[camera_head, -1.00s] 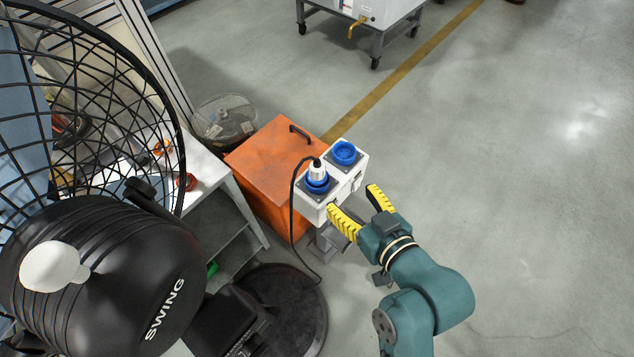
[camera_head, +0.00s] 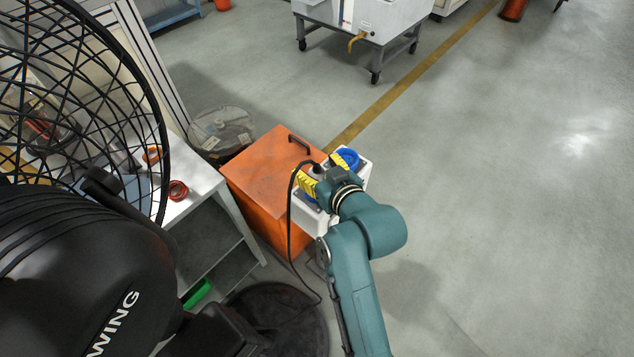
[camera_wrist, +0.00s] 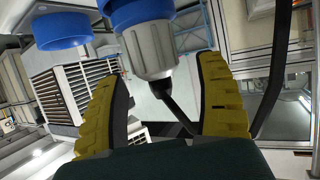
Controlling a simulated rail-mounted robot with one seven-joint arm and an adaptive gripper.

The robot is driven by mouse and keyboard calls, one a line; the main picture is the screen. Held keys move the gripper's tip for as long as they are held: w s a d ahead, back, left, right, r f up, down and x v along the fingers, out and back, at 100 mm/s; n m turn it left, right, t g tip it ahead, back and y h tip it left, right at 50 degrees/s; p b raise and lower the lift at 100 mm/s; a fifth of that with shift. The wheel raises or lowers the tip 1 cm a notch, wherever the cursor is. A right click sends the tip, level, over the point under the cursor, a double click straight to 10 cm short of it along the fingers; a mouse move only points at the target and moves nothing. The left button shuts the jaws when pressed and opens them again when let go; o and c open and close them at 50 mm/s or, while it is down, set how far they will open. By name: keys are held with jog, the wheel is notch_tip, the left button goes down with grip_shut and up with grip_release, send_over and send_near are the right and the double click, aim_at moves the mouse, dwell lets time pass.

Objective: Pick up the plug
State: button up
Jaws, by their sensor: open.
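The plug (camera_head: 317,172) has a pale body and a black cable (camera_head: 289,222). It stands in a blue socket on a white socket box (camera_head: 301,217), partly hidden by my gripper. My gripper (camera_head: 323,172) is open over the box, its yellow fingers at the plug. In the wrist view, the grey-white plug body (camera_wrist: 151,50) lies between the two yellow fingers of my gripper (camera_wrist: 165,92), with visible gaps on both sides. The blue socket (camera_wrist: 136,12) is at the plug's upper end in that view.
A second blue socket (camera_head: 348,157) is beside the plug. An orange cabinet (camera_head: 262,180) with a black handle stands left of the box. A black fan (camera_head: 80,270) and a white table (camera_head: 200,185) fill the left. The floor at right is clear.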

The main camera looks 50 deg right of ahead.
jog(key=shift+r, duration=0.1)
grip_shut()
